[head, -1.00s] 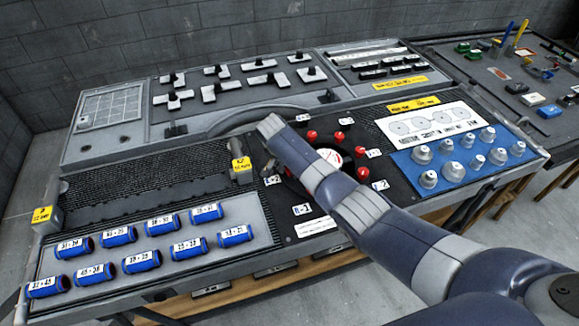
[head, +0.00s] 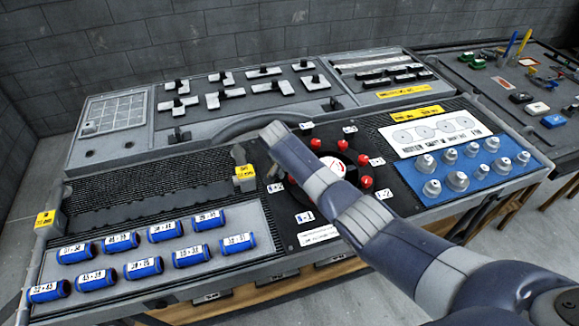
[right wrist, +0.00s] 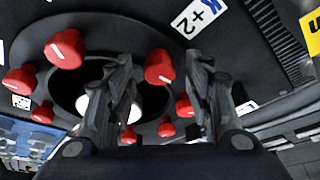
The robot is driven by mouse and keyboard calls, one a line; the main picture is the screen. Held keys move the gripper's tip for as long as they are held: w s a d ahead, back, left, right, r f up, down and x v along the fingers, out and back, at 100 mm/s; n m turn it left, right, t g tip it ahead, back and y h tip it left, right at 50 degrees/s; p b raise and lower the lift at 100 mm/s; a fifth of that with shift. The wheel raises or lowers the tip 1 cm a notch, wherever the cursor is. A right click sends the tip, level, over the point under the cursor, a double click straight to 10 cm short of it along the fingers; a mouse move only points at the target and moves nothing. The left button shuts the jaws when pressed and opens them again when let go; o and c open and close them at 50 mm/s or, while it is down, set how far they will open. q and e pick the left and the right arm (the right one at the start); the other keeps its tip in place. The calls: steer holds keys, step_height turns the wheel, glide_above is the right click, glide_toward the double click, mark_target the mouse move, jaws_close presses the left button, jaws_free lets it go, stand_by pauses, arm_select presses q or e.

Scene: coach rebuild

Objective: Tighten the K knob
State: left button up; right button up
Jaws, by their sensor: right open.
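The K knob is a red knob with a white pointer line; in the right wrist view a red knob (right wrist: 160,67) stands beside a white label (right wrist: 198,16) reading "K+2". My right gripper (right wrist: 162,88) is open, with its two dark fingers on either side of this knob in the picture. I cannot tell whether the fingertips reach around it or touch it. In the head view my right forearm covers this part of the round black panel (head: 318,196) and hides most of the gripper. My left gripper is not in view.
Several other red knobs (right wrist: 65,49) ring a central opening with a white part. Blue labelled cylinders (head: 208,220) lie at the front left. Grey knobs on a blue plate (head: 510,172) stand to the right. A yellow tag block (head: 244,178) sits left of the round panel.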

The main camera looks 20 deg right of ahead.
steer(key=v, duration=1.1)
steer(key=shift+r, duration=0.25)
steer(key=shift+s+a, duration=0.1)
